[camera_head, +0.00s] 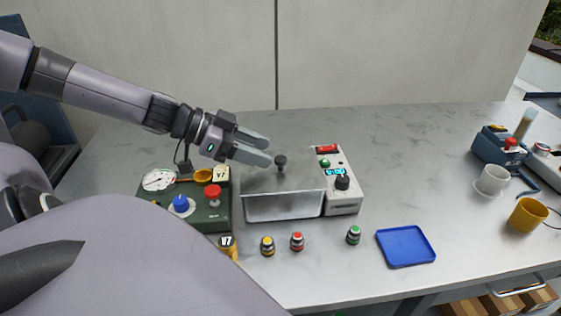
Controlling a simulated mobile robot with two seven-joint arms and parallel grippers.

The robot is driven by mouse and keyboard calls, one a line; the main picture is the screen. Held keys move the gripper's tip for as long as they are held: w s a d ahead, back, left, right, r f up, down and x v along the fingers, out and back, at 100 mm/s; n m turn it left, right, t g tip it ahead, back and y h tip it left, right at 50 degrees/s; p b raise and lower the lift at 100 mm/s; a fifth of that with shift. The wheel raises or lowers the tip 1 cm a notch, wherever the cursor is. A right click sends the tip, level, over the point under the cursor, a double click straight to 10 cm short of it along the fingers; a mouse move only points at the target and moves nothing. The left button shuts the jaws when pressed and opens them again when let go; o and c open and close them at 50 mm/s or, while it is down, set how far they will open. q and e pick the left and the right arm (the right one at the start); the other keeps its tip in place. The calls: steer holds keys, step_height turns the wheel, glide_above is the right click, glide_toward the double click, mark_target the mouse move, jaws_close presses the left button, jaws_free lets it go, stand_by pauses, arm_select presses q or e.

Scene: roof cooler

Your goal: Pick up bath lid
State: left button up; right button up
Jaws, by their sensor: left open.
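The bath lid (305,180) is a flat grey metal cover with a dark knob (281,163) standing up from it. It lies on the metal bath (284,207), whose front wall shows below it. My left gripper (269,151) comes in from the left and is open and empty. Its fingertips are just behind and to the left of the knob in the picture; I cannot tell the exact gap. The right gripper is not in view.
A white control unit (346,203) adjoins the bath's right side. A green gauge box (218,217) stands close on the left. Small capped vials (297,242) stand in front. A blue tray (405,246) lies front right. Cups (527,215) stand far right. The table between is clear.

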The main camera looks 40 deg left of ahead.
mark_target(280, 157)
arm_select(q)
steer(key=shift+f+b+x, duration=0.2)
steer(key=shift+b+x, duration=0.1)
steer(key=shift+x, duration=1.8)
steer(key=shift+w+d+f+b, duration=0.25)
steer(key=shift+w+f+b, duration=0.05)
steer(key=shift+w, duration=0.3)
steer(key=shift+r, duration=0.1)
jaws_close()
